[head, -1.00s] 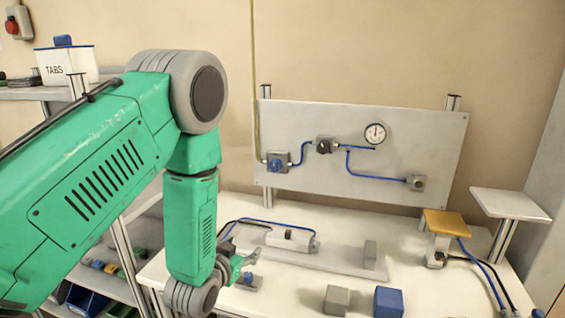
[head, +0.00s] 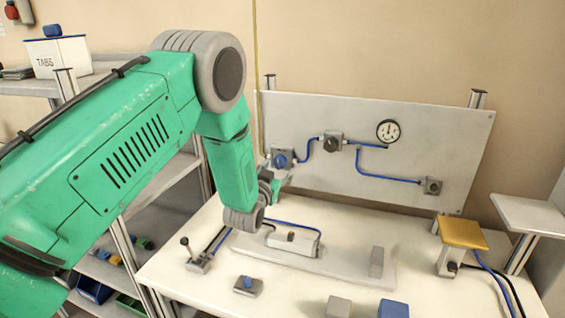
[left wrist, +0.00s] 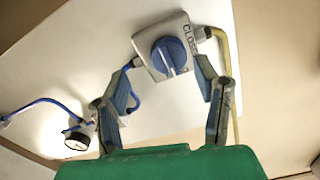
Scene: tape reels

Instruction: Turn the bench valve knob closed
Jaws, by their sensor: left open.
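A blue round knob (head: 280,161) with a grey square plate is on the left part of the upright panel. In the left wrist view the knob (left wrist: 168,57) has a white line across its face. Its plate (left wrist: 150,38) carries lettering along the right side, with "CLOSE" readable. My left gripper (left wrist: 166,68) is open and empty, its blue-grey fingers spread to either side of the knob. A gap to the knob seems to remain, but depth is hard to judge. In the head view my left gripper (head: 281,181) is just below the knob, partly hidden by its wrist. My right gripper is out of view.
The grey panel (head: 440,120) also bears a dark knob (head: 333,143), a round gauge (head: 388,131), a small fitting (head: 432,186) and blue tubing. On the bench are a small blue-knobbed block (head: 248,286), a lever (head: 196,258), a cylinder (head: 293,240) and a yellow-topped stand (head: 462,233).

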